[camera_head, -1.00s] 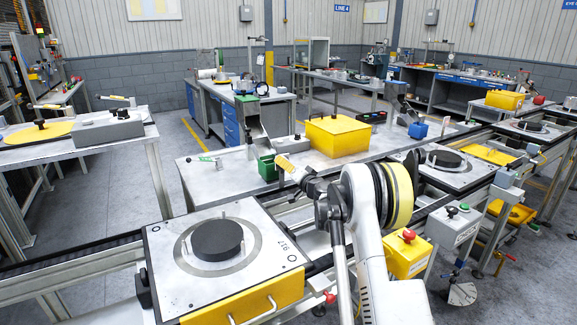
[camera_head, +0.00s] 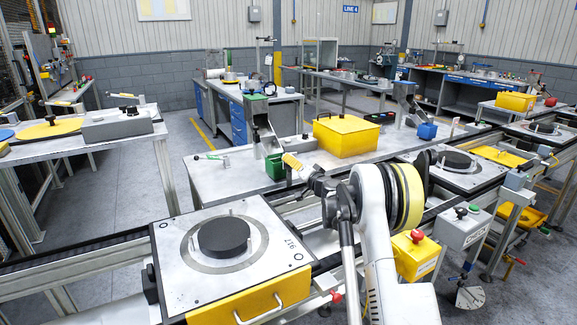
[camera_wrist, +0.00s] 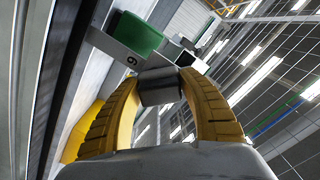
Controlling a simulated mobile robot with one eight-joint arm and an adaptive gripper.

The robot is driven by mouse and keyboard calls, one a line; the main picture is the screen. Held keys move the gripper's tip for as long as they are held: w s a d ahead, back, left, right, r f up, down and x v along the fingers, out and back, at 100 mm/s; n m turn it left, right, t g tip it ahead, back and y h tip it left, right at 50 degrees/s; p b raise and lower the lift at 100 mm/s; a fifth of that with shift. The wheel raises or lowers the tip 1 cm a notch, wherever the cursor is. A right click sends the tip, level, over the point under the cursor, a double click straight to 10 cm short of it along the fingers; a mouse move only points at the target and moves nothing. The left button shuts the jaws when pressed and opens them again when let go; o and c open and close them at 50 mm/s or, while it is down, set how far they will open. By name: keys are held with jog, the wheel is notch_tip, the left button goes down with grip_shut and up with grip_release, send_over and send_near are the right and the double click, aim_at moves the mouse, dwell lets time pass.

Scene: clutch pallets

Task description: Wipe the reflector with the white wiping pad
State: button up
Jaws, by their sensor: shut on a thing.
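My gripper (camera_head: 291,161), with yellow ribbed fingers, is held out over the grey bench in the middle of the head view. In the wrist view my gripper (camera_wrist: 158,82) is shut on a small grey block (camera_wrist: 160,94). The block has a dark upper side and a lighter lower side; I cannot tell whether it is the white wiping pad. No face that I can surely call the reflector shows in either view. The fingers hide the block in the head view.
A green bin (camera_head: 275,168) stands close to my gripper and also shows in the wrist view (camera_wrist: 136,34). A yellow box (camera_head: 346,137) sits on the bench to its right. A pallet with a black disc (camera_head: 223,237) lies on the conveyor at front left.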

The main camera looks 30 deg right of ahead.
jog(key=shift+d, duration=1.65)
jog(key=shift+w, duration=0.15)
jog(key=shift+c, duration=0.5)
jog(key=shift+s+a+b, duration=0.15)
jog(key=shift+a+b, duration=0.1)
jog(key=shift+a, duration=1.45)
jog(key=shift+s+a+b, duration=0.15)
jog(key=shift+a+b, duration=0.1)
jog(key=shift+a, duration=1.4)
jog(key=shift+d, duration=0.1)
jog(key=shift+s+d+b, duration=0.1)
jog(key=shift+s+b, duration=0.2)
jog(key=shift+s, duration=2.7)
jog(key=shift+s, duration=0.1)
jog(key=shift+s, duration=1.4)
